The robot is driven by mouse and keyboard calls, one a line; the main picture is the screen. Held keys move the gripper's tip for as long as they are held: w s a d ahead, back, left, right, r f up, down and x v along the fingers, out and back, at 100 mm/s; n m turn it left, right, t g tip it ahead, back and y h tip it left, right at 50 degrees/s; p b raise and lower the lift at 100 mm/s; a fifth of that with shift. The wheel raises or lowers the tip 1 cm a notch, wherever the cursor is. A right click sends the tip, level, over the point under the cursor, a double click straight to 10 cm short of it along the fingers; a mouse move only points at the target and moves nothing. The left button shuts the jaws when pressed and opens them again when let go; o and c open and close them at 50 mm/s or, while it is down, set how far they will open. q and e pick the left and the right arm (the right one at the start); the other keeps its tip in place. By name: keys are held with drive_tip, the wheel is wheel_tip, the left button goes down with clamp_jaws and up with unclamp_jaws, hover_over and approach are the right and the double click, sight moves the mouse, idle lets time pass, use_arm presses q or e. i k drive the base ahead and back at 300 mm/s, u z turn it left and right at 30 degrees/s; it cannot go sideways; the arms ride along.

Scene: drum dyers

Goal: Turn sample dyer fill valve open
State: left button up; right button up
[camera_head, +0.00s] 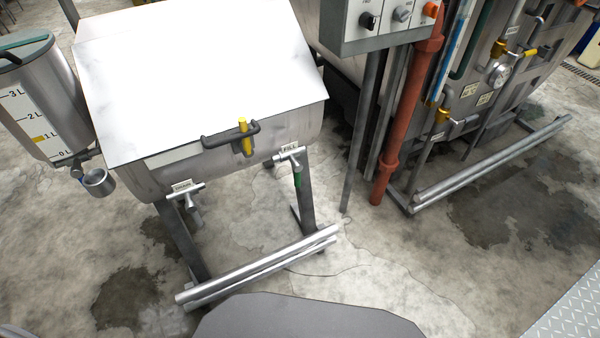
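The sample dyer (150,175) is a steel tub on legs with a sloping pale lid (190,70), which is down. The fill valve (291,154) is on the right of its front, under a small label reading FILL. Its metal handle lies roughly crosswise, and a green piece (298,180) hangs below it. A second, similar valve (186,190) with a label too small to read surely is on the left of the front. Neither of my grippers shows in the head view, and nothing is seen touching the fill valve.
A dark lid handle with a yellow latch (245,135) juts out above the fill valve. Steel foot bars (260,265) cross the floor in front. A litre-marked tank (40,95) hangs left; a red pipe (400,120) and control box (380,22) stand right. Floor between is clear.

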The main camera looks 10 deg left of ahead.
sight(296, 166)
drive_tip(key=z, duration=2.1)
drive_tip(key=i, duration=1.1)
drive_tip(key=u, duration=2.05)
